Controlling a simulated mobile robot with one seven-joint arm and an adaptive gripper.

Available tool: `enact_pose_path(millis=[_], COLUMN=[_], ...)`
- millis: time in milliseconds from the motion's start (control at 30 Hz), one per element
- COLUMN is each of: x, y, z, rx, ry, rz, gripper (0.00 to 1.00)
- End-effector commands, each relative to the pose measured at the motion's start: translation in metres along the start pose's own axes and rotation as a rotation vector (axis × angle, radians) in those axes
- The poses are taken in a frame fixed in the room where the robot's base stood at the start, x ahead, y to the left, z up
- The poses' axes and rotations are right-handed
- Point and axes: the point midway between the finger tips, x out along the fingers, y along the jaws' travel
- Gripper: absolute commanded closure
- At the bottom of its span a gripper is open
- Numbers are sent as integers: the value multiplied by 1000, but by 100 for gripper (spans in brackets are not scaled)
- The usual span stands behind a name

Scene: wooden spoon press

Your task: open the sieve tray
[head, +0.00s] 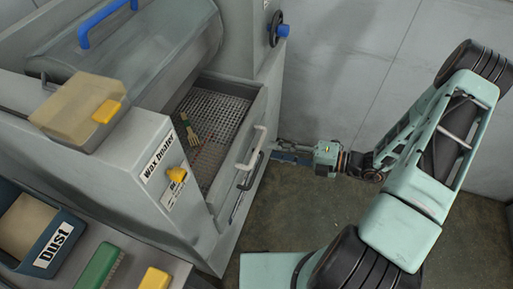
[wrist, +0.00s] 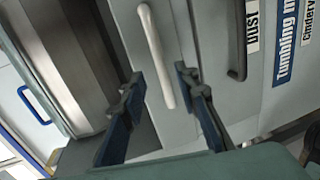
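The sieve tray (head: 217,113) shows in the head view as a grey drawer with a dark mesh floor, at the machine's right side. Its pale bar handle (head: 253,148) is on the front panel. In the wrist view the handle (wrist: 156,55) runs down between the two blue-padded fingers of my gripper (wrist: 160,82), with gaps on both sides. In the head view my gripper (head: 280,151) reaches in from the right to the handle. It is open and not closed on the handle. Whether a finger touches the panel cannot be told.
A dark handle (wrist: 238,40) sits to the right of the pale one, near a Dust label. Wooden pieces (head: 189,130) lie on the mesh. A blue-knobbed wheel (head: 279,30) is above. The floor (head: 290,205) right of the machine is clear below my arm.

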Motion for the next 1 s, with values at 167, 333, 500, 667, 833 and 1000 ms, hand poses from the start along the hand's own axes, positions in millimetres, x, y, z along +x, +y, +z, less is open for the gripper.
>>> enact_pose_path(millis=[167, 333, 500, 667, 833, 1000], x=[36, 60, 70, 72, 72, 72], y=[0, 0, 0, 0, 0, 0], z=[-1, -1, 0, 0, 0, 0], rx=[-1, -2, -3, -4, -4, -3], ry=[5, 4, 2, 1, 2, 2], rz=[1, 0, -2, -2, -2, -2], gripper=[71, 71, 71, 71, 77, 95])
